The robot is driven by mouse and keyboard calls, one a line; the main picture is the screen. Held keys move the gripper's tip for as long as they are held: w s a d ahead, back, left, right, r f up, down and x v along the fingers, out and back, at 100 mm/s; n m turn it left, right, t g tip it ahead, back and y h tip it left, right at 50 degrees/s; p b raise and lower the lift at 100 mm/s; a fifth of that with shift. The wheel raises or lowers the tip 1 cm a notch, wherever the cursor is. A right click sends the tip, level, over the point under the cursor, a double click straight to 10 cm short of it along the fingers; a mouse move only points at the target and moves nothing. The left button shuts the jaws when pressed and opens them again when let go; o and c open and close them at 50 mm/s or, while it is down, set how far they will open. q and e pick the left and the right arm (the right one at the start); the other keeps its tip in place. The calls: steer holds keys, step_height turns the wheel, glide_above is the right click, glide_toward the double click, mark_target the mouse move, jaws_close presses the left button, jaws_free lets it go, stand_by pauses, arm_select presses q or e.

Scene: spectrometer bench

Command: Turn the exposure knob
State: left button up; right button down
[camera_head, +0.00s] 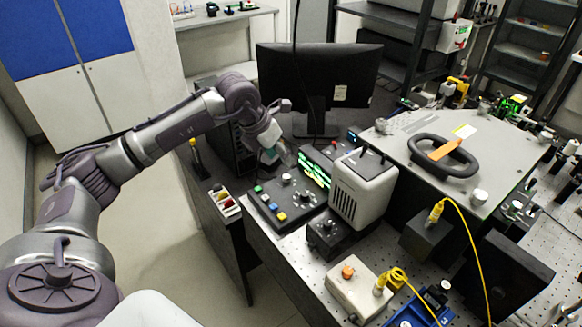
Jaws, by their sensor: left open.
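A black control panel (268,212) with coloured buttons, several small knobs and a lit green display (314,168) sits on the bench's left edge. One panel knob (286,179) shows near its upper middle. I cannot read any label, so I cannot tell which knob is the exposure knob. My left gripper (287,157) comes in from the left and hangs over the panel's far end, pointing down toward the display side. It is open and small in view, and its fingertips are hard to make out. I cannot tell any contact with a knob. My right gripper is not in view.
A light grey vented box (364,190) stands right of the panel. A small black knob box (327,236) and a beige box (357,290) with an orange knob are in front. A monitor (317,75) stands behind. A large grey housing (435,175) fills the right.

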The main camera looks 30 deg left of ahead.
arm_select(q)
steer(key=w+a+y, duration=0.1)
steer(key=w+a, duration=0.1)
steer(key=a, duration=0.1)
steer(key=p, duration=0.3)
glide_toward(286, 177)
steer(key=shift+x, duration=1.2)
steer(key=x, duration=0.4)
steer(key=shift+w+f+p, duration=0.25)
steer(key=shift+w+p, duration=0.05)
steer(key=shift+w, duration=0.05)
steer(key=shift+x, duration=0.8)
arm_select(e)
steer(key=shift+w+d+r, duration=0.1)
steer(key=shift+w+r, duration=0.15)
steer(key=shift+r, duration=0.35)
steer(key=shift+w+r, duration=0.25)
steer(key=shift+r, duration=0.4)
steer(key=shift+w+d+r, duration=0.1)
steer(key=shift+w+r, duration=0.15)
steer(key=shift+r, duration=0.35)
arm_select(q)
steer(key=shift+s, duration=0.15)
steer(key=shift+c, duration=0.2)
jaws_close()
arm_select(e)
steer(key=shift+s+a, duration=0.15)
